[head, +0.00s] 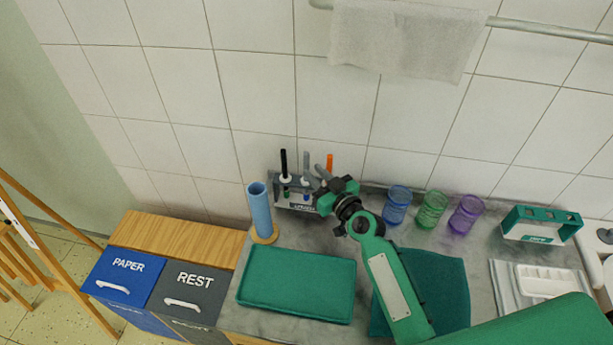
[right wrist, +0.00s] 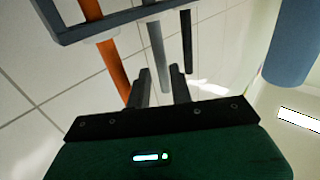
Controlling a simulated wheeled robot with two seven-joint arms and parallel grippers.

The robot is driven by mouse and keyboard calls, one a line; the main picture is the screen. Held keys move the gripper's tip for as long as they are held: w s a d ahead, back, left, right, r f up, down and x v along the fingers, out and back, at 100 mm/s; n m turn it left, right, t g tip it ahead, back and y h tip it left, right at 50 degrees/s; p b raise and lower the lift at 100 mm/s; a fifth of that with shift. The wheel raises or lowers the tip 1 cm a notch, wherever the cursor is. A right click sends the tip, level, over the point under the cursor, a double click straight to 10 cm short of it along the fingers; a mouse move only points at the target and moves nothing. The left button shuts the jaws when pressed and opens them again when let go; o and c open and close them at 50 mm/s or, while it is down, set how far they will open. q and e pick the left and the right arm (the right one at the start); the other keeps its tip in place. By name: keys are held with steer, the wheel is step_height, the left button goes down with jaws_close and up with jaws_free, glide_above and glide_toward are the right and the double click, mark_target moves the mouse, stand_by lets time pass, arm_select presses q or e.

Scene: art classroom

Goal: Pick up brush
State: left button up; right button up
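A small rack (head: 296,203) at the back of the counter holds brushes upright: one with a black handle (head: 284,162), one grey (head: 306,161) and one orange (head: 329,162). My right gripper (head: 318,183) is at the rack, its fingers pointing towards the grey handle. In the right wrist view, the two fingers (right wrist: 160,88) are apart, with the grey handle (right wrist: 159,50) lined up between them. I see no clear contact with it. The orange handle (right wrist: 106,50) and the black handle (right wrist: 187,40) are on either side. My left gripper is not in view.
A blue roll on a stand (head: 261,208) is left of the rack. A green tray (head: 297,284) lies in front. Blue, green and purple cups (head: 432,210) stand to the right. A tiled wall (head: 270,100) is close behind.

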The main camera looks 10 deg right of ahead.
mark_target(308, 168)
steer(key=p+x, duration=0.1)
steer(key=x, duration=0.3)
steer(key=shift+w+a+f, duration=0.1)
jaws_close()
